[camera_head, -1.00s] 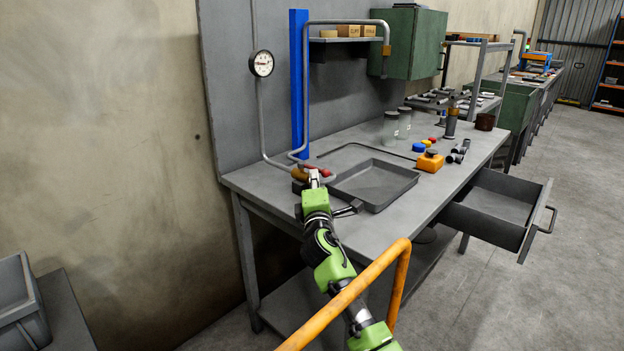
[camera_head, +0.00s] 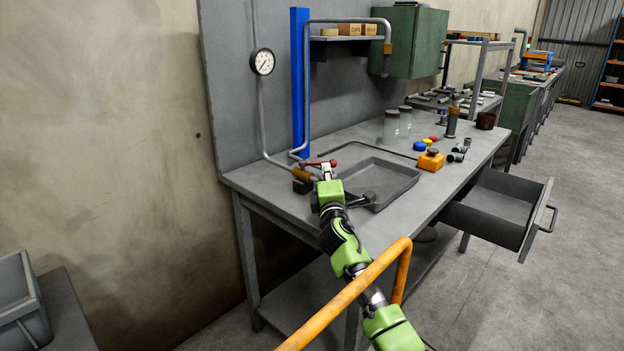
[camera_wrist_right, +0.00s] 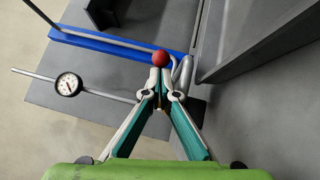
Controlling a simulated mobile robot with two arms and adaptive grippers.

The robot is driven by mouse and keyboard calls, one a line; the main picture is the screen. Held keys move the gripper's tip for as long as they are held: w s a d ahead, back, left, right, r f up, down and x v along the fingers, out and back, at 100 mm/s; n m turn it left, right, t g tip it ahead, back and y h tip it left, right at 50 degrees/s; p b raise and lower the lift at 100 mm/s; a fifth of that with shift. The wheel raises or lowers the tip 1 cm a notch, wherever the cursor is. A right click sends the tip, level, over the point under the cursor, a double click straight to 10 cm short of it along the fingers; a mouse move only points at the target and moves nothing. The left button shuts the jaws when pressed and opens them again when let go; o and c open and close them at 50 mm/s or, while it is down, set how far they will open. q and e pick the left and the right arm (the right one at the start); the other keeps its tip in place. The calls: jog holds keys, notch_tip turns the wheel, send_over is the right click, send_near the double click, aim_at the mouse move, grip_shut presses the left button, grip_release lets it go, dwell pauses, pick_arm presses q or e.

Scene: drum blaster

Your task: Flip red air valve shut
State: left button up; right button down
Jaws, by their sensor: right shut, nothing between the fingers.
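The red air valve handle (camera_head: 319,162) lies across above a brass valve body (camera_head: 301,174) at the left back of the workbench. Its red round end (camera_wrist_right: 160,58) shows in the right wrist view just beyond my fingertips. My right gripper (camera_head: 326,171) is shut and empty, beside the handle's right part. In the right wrist view the fingers (camera_wrist_right: 160,82) converge just below the red end; whether they touch it I cannot tell. The gripper hides part of the valve there. My left gripper is not in view.
A round gauge (camera_head: 262,62) hangs on the pipe at the wall. A grey tray (camera_head: 402,197) lies right of my gripper. An orange button box (camera_head: 431,160) and jars (camera_head: 391,127) stand farther right. An orange rail (camera_head: 345,296) crosses the foreground.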

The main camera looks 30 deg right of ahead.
jog(key=shift+d, duration=0.7)
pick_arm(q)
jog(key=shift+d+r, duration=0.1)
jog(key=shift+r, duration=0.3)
pick_arm(e)
jog(key=shift+w+a, duration=0.1)
jog(key=shift+a, duration=0.05)
jog(key=shift+a, duration=0.1)
jog(key=v, duration=1.2)
